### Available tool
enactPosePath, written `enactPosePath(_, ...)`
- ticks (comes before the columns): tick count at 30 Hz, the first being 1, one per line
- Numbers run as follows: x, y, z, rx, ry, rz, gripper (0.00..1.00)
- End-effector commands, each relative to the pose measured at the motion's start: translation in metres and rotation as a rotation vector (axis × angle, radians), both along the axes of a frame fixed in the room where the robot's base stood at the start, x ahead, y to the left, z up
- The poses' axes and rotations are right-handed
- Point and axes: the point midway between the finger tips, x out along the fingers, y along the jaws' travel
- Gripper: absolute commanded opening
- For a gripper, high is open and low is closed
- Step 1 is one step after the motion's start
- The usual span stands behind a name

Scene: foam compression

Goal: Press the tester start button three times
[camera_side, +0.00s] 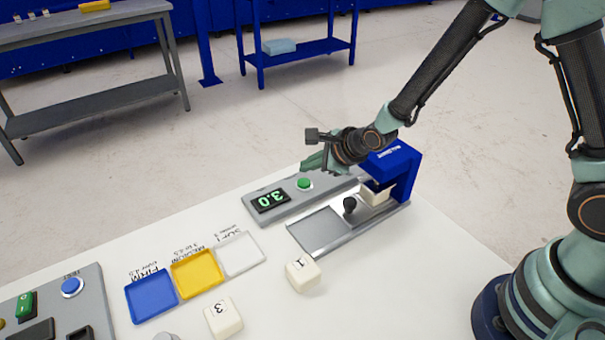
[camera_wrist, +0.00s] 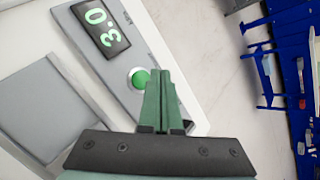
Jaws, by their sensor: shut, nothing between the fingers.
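The green start button (camera_side: 305,184) sits on a grey panel (camera_side: 284,212) beside a display (camera_side: 271,201) that reads 3.0. In the wrist view the button (camera_wrist: 140,78) shows just left of my fingertips and is partly covered by them. My gripper (camera_side: 312,163) is shut and empty, close above the button; contact cannot be told. Its green fingers also fill the middle of the wrist view (camera_wrist: 161,75). The blue tester (camera_side: 405,170) stands behind, with a pale foam block (camera_side: 374,195) under its head.
A metal slide plate (camera_side: 322,229) with a black knob (camera_side: 350,205) lies in front of the panel. Foam blocks marked 1 (camera_side: 302,273) and 3 (camera_side: 224,317) lie on the white table. Blue (camera_side: 151,297), yellow (camera_side: 197,273) and white (camera_side: 240,254) trays stand left, near a control box (camera_side: 88,290).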

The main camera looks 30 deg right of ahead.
Motion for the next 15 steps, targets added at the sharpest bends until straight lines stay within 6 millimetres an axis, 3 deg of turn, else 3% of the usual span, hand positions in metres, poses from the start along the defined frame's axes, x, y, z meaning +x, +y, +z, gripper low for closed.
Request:
enactPosePath(6,0.0,0.0,-0.013,0.0,0.0,0.0,0.0)
enactPosePath(15,0.0,0.0,-0.015,0.0,-0.001,0.0,0.0)
